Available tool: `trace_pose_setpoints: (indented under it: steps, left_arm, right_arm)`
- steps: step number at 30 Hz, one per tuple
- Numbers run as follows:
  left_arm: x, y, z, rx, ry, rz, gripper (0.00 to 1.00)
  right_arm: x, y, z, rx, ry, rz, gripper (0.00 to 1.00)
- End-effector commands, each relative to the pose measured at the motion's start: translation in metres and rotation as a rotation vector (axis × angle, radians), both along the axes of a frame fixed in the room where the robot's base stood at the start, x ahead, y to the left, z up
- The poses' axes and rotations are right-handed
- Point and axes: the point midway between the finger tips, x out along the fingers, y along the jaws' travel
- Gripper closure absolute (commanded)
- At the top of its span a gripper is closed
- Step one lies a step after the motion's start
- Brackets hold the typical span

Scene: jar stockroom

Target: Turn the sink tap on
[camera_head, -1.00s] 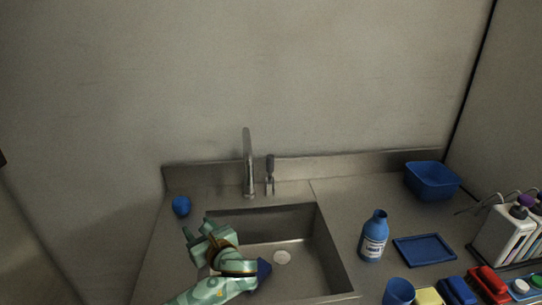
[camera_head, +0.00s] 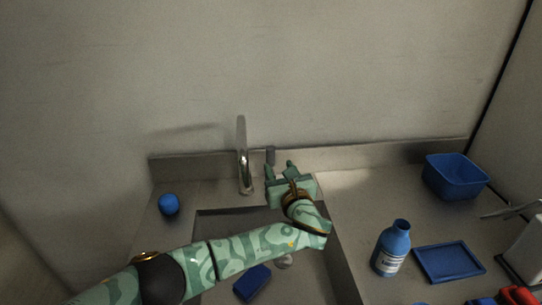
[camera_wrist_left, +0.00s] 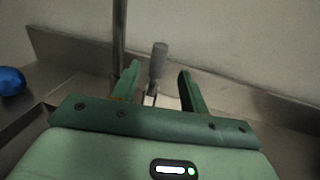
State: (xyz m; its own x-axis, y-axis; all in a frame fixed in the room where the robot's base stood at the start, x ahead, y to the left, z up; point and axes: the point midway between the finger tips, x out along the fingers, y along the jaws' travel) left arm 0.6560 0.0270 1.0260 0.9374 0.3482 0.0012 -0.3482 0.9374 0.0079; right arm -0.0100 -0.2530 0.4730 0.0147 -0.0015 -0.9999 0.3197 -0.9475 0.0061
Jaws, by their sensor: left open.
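The sink tap (camera_head: 243,160) is a tall grey metal spout at the back of the steel sink (camera_head: 207,212). Its lever handle (camera_head: 270,155) stands upright just right of the spout, its lower part hidden by my gripper. My left gripper (camera_head: 279,168) is open in front of the handle, above the sink's back right. In the left wrist view, the dark grey handle (camera_wrist_left: 158,62) shows between and beyond the two green fingers (camera_wrist_left: 157,82), nearer the left finger. The spout (camera_wrist_left: 119,40) passes behind the left finger. Contact with the handle cannot be seen. My right gripper is not in view.
A blue round object (camera_head: 168,204) sits left of the sink. A blue block (camera_head: 252,283) lies in the basin. On the right counter are a blue bottle (camera_head: 391,250), a blue tray (camera_head: 449,262) and a blue bin (camera_head: 455,176). The back wall stands close behind the tap.

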Motion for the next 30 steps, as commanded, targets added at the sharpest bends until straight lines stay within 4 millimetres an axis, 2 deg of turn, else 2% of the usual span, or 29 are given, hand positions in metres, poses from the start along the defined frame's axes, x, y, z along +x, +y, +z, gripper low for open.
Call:
trace_pose_setpoints:
  steps: [3,10,15,23,24,28,29,30]
  left_arm:
    - [0.03,0.011,-0.006,0.002,0.001,0.002,0.56]
    - [0.07,0.026,-0.007,0.0,0.002,0.002,0.56]
    - [0.082,0.031,-0.003,-0.001,0.002,0.0,0.56]
    - [0.083,0.031,0.0,-0.001,0.001,0.0,0.56]
    - [0.083,0.031,0.0,-0.001,0.001,0.0,0.59]
    - [0.083,0.031,0.0,-0.001,0.001,0.0,0.95]
    - [0.083,0.031,0.0,-0.001,0.001,0.0,1.0]
    - [0.083,0.031,0.0,-0.001,0.001,0.0,1.0]
  right_arm:
    - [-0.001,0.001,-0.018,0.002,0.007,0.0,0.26]
    - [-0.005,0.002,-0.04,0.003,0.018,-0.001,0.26]
    - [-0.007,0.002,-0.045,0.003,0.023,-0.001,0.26]
    - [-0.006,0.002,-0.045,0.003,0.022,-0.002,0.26]
    - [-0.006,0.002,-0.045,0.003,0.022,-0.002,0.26]
    - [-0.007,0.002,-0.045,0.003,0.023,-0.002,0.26]
    - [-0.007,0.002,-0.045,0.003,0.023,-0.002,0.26]
    - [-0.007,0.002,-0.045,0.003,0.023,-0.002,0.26]
